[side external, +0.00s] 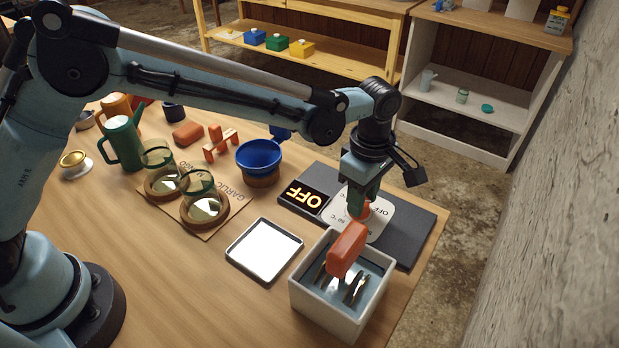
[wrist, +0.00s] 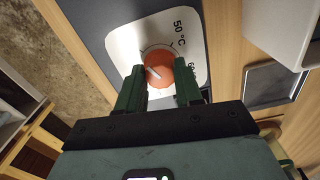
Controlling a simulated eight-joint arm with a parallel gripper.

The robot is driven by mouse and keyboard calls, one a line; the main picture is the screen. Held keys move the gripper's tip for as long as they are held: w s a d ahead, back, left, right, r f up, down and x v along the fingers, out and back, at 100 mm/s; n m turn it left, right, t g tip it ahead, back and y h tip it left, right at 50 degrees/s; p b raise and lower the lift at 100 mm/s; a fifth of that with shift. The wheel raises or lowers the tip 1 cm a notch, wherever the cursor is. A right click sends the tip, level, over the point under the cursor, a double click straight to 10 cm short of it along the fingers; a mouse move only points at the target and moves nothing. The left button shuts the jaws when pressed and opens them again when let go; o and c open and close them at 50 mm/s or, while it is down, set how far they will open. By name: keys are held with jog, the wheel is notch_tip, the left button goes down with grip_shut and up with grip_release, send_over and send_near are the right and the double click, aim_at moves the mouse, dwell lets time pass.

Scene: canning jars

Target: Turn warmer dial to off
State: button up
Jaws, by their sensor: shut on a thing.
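The warmer (side external: 418,222) is a dark flat slab near the table's right edge. Its display (side external: 307,197) reads OFF in lit letters. The orange-red dial (wrist: 158,70) sits on a white label plate (wrist: 122,42). A pale pointer line shows on the dial, angled to the upper left in the wrist view. Marks for 50 °C and part of a 60 show on the plate. My gripper (wrist: 159,90) points down over the plate, with its green fingers on either side of the dial, shut on it. In the side view the fingers (side external: 359,206) hide much of the dial.
A white bin (side external: 340,318) holding metal tools, with an orange block-like piece (side external: 347,248) above it, stands close in front of the warmer. A white-topped tray (side external: 264,250), blue bowl (side external: 258,158), glass jars (side external: 203,208) and green jug (side external: 121,143) lie to the left.

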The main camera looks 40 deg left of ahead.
jog(key=shift+n, duration=0.6)
jog(key=o, duration=1)
jog(key=shift+o, duration=0.2)
jog(key=shift+r, duration=0.1)
notch_tip(320, 180, up, 12)
